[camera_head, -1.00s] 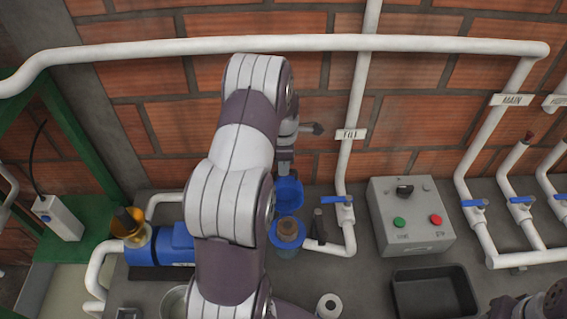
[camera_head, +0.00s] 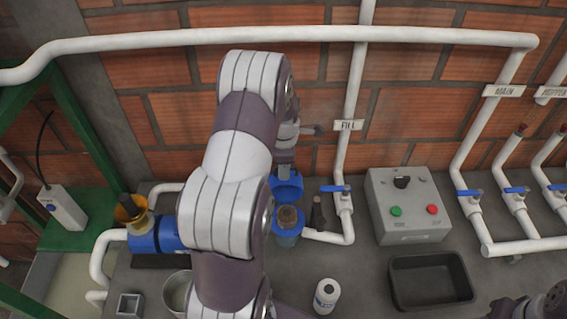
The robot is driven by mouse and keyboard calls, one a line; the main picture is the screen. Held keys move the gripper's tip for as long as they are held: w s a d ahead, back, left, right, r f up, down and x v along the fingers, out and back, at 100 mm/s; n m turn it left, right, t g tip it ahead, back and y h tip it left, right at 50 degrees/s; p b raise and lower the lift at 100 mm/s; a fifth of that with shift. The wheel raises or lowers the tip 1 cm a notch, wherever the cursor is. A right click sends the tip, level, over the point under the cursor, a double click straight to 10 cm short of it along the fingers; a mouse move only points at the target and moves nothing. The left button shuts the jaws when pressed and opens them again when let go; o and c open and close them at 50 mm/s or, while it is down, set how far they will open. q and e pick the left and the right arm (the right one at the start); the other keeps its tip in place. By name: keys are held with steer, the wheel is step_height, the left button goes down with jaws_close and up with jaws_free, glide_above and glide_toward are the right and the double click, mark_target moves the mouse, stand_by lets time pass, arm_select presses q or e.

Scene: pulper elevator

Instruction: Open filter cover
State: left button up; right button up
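The filter (camera_head: 287,240) stands on the counter as a clear, bluish housing with a blue collar. Its blue cover (camera_head: 289,190) is tilted up at the back, and the brown cartridge top (camera_head: 288,215) shows in the open mouth. My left gripper (camera_head: 284,172) hangs just behind and above the raised cover, at its upper edge. Whether it touches the cover and how its fingers stand is too small to tell. My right gripper (camera_head: 505,304) shows only in part at the lower right; its fingers are not clear.
A blue-handled valve (camera_head: 335,188) and the FILL pipe (camera_head: 352,95) stand right of the filter. A control box (camera_head: 408,206) and a black tray (camera_head: 431,282) are further right. A blue pump (camera_head: 155,238) is left, and a white bottle (camera_head: 327,296) is in front.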

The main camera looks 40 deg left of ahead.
mark_target(284, 182)
arm_select(q)
steer(key=shift+w+r, duration=0.1)
steer(key=shift+r, duration=0.2)
step_height(284, 182, up, 12)
steer(key=b, duration=0.1)
steer(key=shift+s+d+b, duration=0.2)
steer(key=shift+s+b, duration=0.15)
